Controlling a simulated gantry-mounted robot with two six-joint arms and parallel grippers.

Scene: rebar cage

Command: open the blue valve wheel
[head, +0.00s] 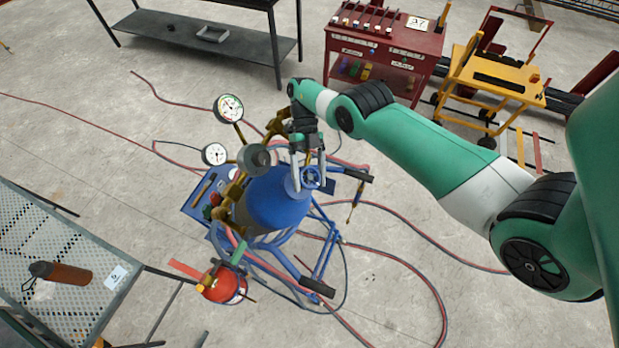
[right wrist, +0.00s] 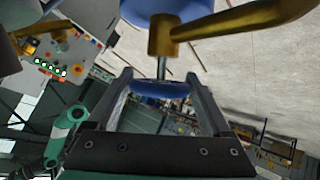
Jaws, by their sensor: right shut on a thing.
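The blue valve wheel (head: 312,177) sits on a brass valve at the top of the blue gas cylinder (head: 272,205), which stands upright on a blue cart. My right gripper (head: 308,182) reaches down from above with its fingers on either side of the wheel. In the right wrist view the blue wheel (right wrist: 160,88) lies between the two fingers, below the brass valve stem (right wrist: 163,38), and the gripper (right wrist: 163,92) is shut on it. The fingers partly hide the wheel's rim in the head view. My left gripper does not show.
Two pressure gauges (head: 230,108) stand left of the valve. Red and blue hoses (head: 420,235) trail across the floor. A red fire extinguisher (head: 225,287) is low on the cart. A grated table (head: 60,235) is at the left; a red tool cart (head: 385,50) stands behind.

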